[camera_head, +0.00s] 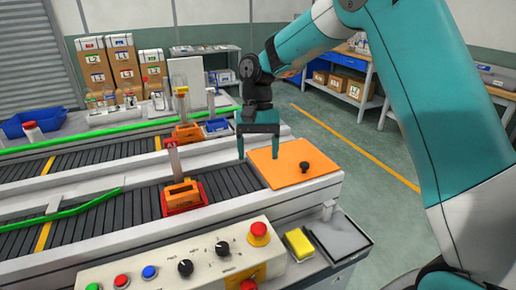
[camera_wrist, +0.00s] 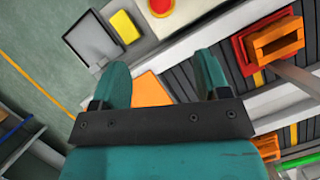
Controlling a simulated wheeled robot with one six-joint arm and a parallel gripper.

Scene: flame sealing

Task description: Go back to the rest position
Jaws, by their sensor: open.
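My gripper (camera_head: 257,152) hangs pointing down over the end of the near conveyor, beside the orange plate (camera_head: 290,165) with its black knob. It is open, with its two teal fingers apart and nothing between them. In the wrist view my gripper (camera_wrist: 163,80) is also empty, with part of the orange plate (camera_wrist: 150,91) showing between the fingers. An orange block (camera_head: 181,193) on a red base stands on the near conveyor to the left of my gripper. It also shows at the upper right in the wrist view (camera_wrist: 276,42).
A control panel (camera_head: 190,262) with buttons and a red emergency stop (camera_head: 259,232) is in front. A yellow sponge-like block (camera_head: 299,244) and grey tray (camera_head: 339,237) lie beside it. Boxes (camera_head: 122,65) stand at the back. Open floor (camera_head: 350,130) lies to the right.

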